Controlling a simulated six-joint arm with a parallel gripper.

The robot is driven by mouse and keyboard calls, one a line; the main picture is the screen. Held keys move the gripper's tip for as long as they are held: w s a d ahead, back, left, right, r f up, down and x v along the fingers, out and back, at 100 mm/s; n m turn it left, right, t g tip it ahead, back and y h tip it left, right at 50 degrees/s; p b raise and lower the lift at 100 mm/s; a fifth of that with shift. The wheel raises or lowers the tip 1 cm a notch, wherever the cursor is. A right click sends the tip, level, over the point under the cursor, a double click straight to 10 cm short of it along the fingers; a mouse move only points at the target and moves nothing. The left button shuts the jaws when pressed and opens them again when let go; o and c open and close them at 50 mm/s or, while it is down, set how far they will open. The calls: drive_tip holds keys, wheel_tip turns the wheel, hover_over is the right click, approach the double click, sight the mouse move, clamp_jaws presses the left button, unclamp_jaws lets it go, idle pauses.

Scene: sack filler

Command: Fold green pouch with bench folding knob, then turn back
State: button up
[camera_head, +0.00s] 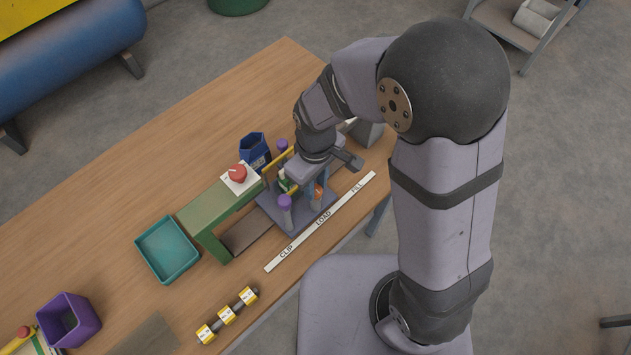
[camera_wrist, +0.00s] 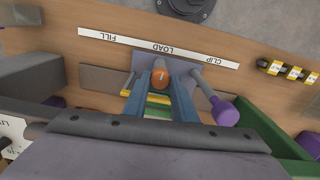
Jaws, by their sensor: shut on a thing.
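My gripper (camera_head: 316,189) reaches down over a purple-grey bench fixture (camera_head: 300,214). In the wrist view its two blue fingers (camera_wrist: 161,96) are shut on the orange-ended knob (camera_wrist: 160,77), which also shows in the head view (camera_head: 319,191). A small green patch, apparently the green pouch (camera_head: 284,184), shows beside the fingers in the fixture; green also shows between the fingers in the wrist view (camera_wrist: 157,112). Most of the pouch is hidden by my gripper, so its fold cannot be told.
Purple-topped posts (camera_head: 285,201) and a yellow bar (camera_head: 278,161) stand close around my gripper. A green frame (camera_head: 216,208), red button (camera_head: 237,173) and blue container (camera_head: 255,148) are to the left. A CLIP/LOAD/FILL strip (camera_head: 322,222) lies in front. A teal tray (camera_head: 166,250) stands farther left.

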drive_tip(key=shift+n, duration=0.6)
drive_tip(key=o, duration=1)
drive_tip(key=shift+o, duration=0.2)
drive_tip(key=shift+r, duration=0.15)
drive_tip(key=shift+r+b, duration=0.85)
drive_tip(key=shift+r, duration=2.75)
